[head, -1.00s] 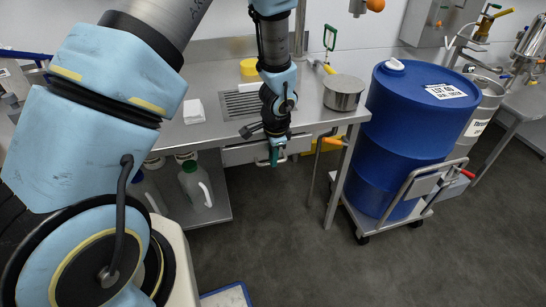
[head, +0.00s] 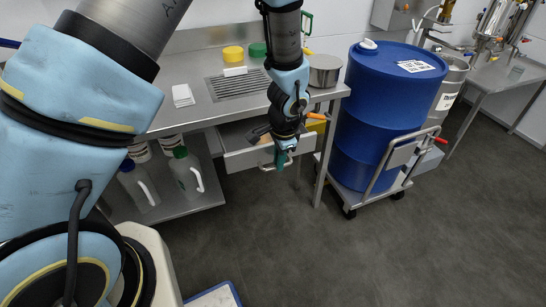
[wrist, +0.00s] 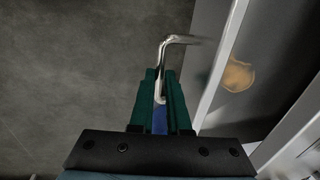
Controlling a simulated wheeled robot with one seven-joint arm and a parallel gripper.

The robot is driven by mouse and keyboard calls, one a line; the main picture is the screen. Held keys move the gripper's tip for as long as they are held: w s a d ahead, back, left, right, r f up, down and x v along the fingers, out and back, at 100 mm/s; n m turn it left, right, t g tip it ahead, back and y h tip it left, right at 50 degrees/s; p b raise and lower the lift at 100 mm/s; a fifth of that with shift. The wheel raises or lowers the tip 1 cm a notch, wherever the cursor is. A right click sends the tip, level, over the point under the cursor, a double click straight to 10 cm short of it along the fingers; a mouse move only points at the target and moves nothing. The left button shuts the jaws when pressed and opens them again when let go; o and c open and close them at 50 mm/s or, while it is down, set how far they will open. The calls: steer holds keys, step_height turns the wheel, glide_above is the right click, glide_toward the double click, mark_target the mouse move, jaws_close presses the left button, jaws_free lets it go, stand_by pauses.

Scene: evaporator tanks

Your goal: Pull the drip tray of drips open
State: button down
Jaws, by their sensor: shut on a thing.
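The drip tray (head: 244,160) is a grey drawer under the steel bench, below the slotted drain grille. It stands partly out, and its inside shows in the head view behind the front panel. Its bar handle (wrist: 176,41) is a bent metal bar in the wrist view. My gripper (head: 281,160) is at the tray's front, its green fingers (wrist: 160,88) shut on the handle. A round tan thing (wrist: 238,75) lies inside the tray. My wrist hides part of the tray's right side in the head view.
A blue drum (head: 383,110) on a trolley stands right of the bench. The bench (head: 205,113) holds a pot (head: 324,70) and a yellow lid (head: 233,54). Jugs (head: 187,172) stand on the lower shelf. The floor (head: 300,250) in front is clear.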

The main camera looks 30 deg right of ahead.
steer(key=shift+s+a, duration=0.2)
steer(key=shift+s, duration=0.95)
steer(key=c, duration=0.9)
jaws_free()
steer(key=r, duration=0.3)
steer(key=s+r, duration=0.1)
steer(key=r, duration=0.3)
steer(key=s+r, duration=0.1)
steer(key=r, duration=0.2)
steer(key=shift+r, duration=0.3)
